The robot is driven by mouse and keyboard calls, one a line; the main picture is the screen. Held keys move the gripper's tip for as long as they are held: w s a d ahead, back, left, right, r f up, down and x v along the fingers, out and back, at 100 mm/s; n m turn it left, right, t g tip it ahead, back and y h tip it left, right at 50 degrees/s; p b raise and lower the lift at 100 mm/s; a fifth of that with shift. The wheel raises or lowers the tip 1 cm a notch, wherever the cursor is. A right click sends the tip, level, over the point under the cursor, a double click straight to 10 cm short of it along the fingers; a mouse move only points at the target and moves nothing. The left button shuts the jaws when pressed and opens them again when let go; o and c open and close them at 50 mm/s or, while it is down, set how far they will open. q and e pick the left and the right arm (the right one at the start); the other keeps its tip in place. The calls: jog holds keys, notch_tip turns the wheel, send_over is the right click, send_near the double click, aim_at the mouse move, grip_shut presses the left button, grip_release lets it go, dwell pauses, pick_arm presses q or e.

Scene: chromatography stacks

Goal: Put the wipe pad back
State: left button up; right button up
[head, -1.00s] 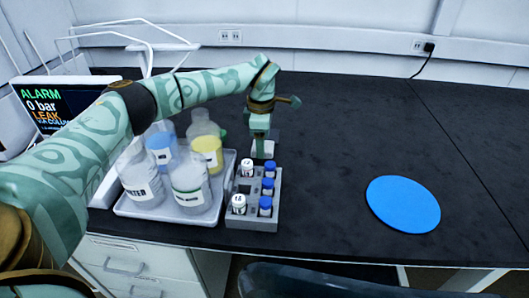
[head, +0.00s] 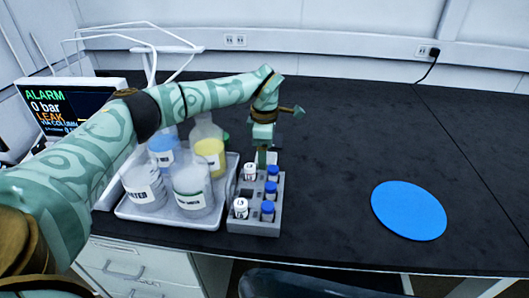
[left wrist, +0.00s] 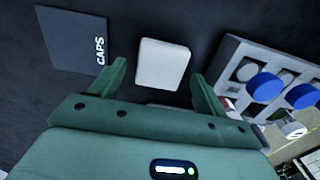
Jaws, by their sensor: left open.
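The wipe pad looks to be the small white rounded square (left wrist: 163,63) lying on the dark bench in the left wrist view. In the head view it is a white patch (head: 272,158) behind the vial rack, partly covered by my gripper. My left gripper (head: 262,160) points down over it. In the left wrist view its fingers (left wrist: 158,72) are open, one on each side of the pad, with gaps between. I cannot tell whether they reach the bench. My right gripper is not in view.
A grey vial rack (head: 253,227) stands close in front of the gripper. A tray (head: 170,217) of several bottles is left of it. A dark square marked CAPS (left wrist: 75,40) lies near the pad. A blue disc (head: 409,210) lies at right, with clear bench between.

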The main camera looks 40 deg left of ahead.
pick_arm(q)
notch_tip(320, 180, up, 11)
jog(key=p, duration=0.4)
jog(key=shift+r, duration=0.15)
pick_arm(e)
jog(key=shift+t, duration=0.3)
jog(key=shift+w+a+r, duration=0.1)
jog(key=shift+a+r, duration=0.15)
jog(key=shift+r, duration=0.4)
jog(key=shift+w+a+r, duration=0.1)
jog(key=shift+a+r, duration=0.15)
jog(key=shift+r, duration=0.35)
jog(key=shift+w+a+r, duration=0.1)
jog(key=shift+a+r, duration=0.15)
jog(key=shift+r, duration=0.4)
pick_arm(q)
jog(key=shift+d+p, duration=0.1)
jog(key=shift+p, duration=0.2)
